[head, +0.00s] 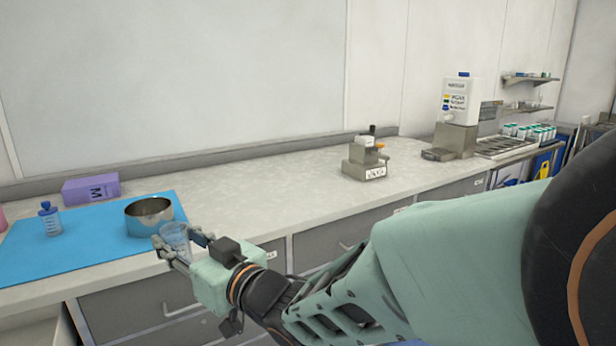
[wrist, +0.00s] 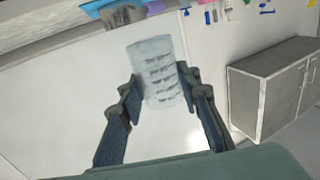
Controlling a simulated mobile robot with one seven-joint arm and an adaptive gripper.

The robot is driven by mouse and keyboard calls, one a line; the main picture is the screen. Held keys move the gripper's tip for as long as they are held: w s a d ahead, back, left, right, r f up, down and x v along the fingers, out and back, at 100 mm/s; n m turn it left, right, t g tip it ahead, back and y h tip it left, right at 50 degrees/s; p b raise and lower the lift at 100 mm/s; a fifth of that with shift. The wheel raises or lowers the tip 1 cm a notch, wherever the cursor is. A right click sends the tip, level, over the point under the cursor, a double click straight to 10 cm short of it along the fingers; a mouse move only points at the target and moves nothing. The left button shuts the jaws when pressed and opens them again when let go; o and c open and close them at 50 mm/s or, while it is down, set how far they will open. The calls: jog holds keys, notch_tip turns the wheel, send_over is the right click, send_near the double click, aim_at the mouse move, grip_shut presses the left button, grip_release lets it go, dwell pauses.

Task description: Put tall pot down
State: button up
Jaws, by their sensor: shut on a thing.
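The tall pot (head: 174,236) is a clear, see-through container with dark marks on its side. In the wrist view the pot (wrist: 158,62) stands slightly tilted between the two finger pads. My gripper (head: 178,247) is shut on it, with one finger on each side, as the wrist view also shows (wrist: 161,84). In the head view, the pot appears near the counter's front edge, just in front of the metal bowl. Its base is partly hidden by my fingers, and I cannot tell its height relative to the counter.
A blue mat (head: 90,250) lies on the counter (head: 270,190). It bears a metal bowl (head: 150,226) and a small blue-capped bottle (head: 50,222). A purple box (head: 91,189) stands behind. A small device (head: 366,168) stands further right, with clear counter between.

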jog(key=shift+s+d, duration=0.15)
jog(key=w+d+f+m+t+h, duration=0.2)
jog(key=w+d+f+h, duration=0.1)
jog(key=w+d, duration=0.4)
jog(key=w+d+f+m+t+h, duration=0.3)
jog(key=w+d, duration=0.1)
jog(key=d, duration=0.5)
jog(key=w+d+f+m+t+h, duration=0.1)
jog(key=w+d+f+m+h, duration=0.2)
jog(key=d, duration=0.7)
jog(key=w+d+f+m+t+h, duration=0.15)
jog(key=d+f+h, duration=0.3)
jog(key=d, duration=0.55)
notch_tip(320, 180, up, 27)
jog(key=p, duration=2.7)
jog(key=shift+m+h+p, duration=0.35)
jog(key=shift+m+p, duration=0.05)
jog(key=shift+m, duration=0.05)
jog(key=shift+s+g, duration=0.1)
jog(key=shift+g, duration=0.15)
